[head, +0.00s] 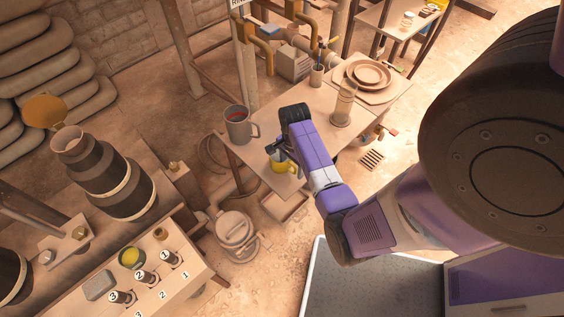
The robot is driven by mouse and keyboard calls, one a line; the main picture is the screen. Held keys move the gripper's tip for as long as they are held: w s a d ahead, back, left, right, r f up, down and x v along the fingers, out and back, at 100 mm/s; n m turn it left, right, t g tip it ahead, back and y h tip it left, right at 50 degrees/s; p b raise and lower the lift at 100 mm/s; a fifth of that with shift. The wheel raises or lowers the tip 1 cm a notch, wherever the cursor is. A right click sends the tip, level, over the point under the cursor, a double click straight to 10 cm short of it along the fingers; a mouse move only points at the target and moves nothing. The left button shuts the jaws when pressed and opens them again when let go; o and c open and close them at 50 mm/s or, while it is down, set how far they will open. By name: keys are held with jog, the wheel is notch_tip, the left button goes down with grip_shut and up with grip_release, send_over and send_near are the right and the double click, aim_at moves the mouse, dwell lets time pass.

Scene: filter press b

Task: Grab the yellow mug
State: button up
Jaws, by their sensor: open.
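The yellow mug (287,166) stands upright near the front left edge of the wooden table (304,103). My gripper (278,154) is open at the mug's upper left side, with its dark fingers close to the rim. My purple and white wrist and forearm cover part of the mug's right side. I cannot tell whether the fingers touch the mug or reach around its wall.
A grey mug (238,127) stands on the table left of my gripper. A glass jar (343,106), stacked plates (368,74) and a cup with brushes (317,75) stand farther back. A bench with numbered holders (165,258) is at lower left.

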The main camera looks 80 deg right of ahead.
jog(key=shift+d+f, duration=0.1)
jog(key=shift+f, duration=1.4)
jog(key=shift+c, duration=0.4)
grip_shut()
